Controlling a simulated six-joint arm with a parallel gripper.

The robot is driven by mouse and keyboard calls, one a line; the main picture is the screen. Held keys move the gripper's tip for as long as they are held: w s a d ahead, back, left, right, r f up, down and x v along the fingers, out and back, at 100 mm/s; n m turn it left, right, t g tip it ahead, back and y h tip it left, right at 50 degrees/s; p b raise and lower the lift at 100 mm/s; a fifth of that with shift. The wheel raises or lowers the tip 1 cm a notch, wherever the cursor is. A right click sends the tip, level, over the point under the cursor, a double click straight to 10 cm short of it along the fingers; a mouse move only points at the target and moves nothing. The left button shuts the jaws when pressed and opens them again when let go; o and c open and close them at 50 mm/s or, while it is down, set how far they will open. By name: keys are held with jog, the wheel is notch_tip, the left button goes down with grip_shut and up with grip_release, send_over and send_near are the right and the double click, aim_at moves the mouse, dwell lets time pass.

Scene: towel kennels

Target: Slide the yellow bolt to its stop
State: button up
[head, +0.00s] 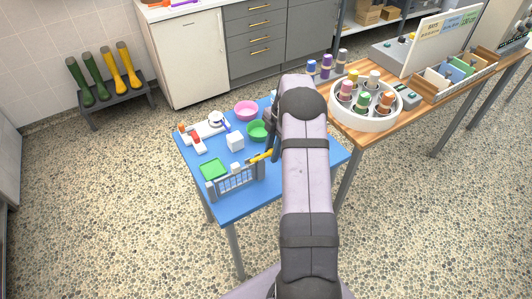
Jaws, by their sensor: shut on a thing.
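The yellow bolt (261,156) shows as a short slanted bar at the upper right of a small grey barred kennel front (237,180) on the blue table. My gripper (274,150) is at the right end of the yellow bolt, shut on it. My own arm hides much of the gripper and whatever lies to the right of it. The bolt's stop is too small to make out.
On the blue table (260,205) are a green tray (213,169), a white cube (235,141), a green bowl (258,131) and a pink bowl (246,110). A white round carousel (366,122) with spools stands on the wooden table (425,112) at right.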

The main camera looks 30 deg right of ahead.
aim_at(269, 152)
jog(key=shift+a, duration=0.6)
jog(key=o, duration=1.4)
jog(key=shift+a, duration=0.1)
jog(key=shift+r+p, duration=3.05)
jog(key=shift+r, duration=2)
